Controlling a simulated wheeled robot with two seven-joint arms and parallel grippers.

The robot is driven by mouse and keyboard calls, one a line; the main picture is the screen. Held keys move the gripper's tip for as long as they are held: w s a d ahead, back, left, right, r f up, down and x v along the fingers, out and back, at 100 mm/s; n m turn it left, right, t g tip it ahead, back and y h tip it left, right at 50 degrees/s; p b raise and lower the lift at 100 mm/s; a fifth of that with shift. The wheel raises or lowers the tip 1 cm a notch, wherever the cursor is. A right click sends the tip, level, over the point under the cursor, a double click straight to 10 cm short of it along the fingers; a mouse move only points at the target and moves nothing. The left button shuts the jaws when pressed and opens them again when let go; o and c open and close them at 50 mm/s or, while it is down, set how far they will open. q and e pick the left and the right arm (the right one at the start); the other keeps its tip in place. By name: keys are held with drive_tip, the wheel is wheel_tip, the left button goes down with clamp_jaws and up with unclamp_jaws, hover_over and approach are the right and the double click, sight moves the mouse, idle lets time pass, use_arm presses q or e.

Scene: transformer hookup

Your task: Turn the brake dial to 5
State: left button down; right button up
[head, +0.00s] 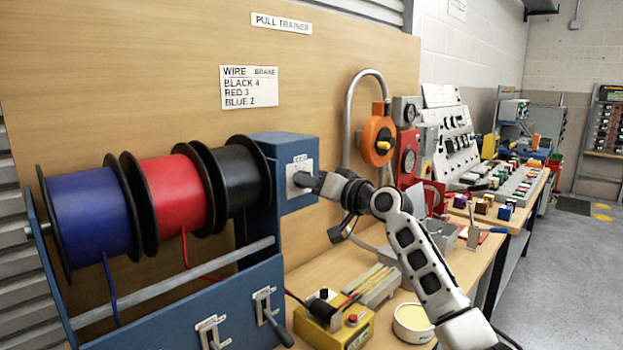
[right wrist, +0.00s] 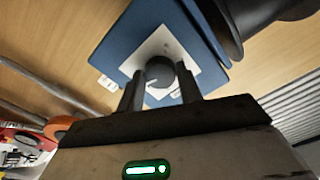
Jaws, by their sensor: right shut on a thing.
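In the head view my right gripper (head: 305,181) reaches the white dial plate (head: 300,165) from the right and covers most of the dial. The plate's markings are too small to read, so I cannot tell the dial's setting. My left gripper is not in view.
Blue, red and black wire spools (head: 92,217) stand left of the box. A label (head: 249,87) on the board reads black 4, red 3, blue 2. A yellow box (head: 335,325) and a round white tub (head: 413,322) sit on the bench below my arm.

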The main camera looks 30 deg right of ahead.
drive_tip(key=shift+m, duration=2)
drive_tip(key=o, duration=1)
drive_tip(key=shift+s, duration=0.15)
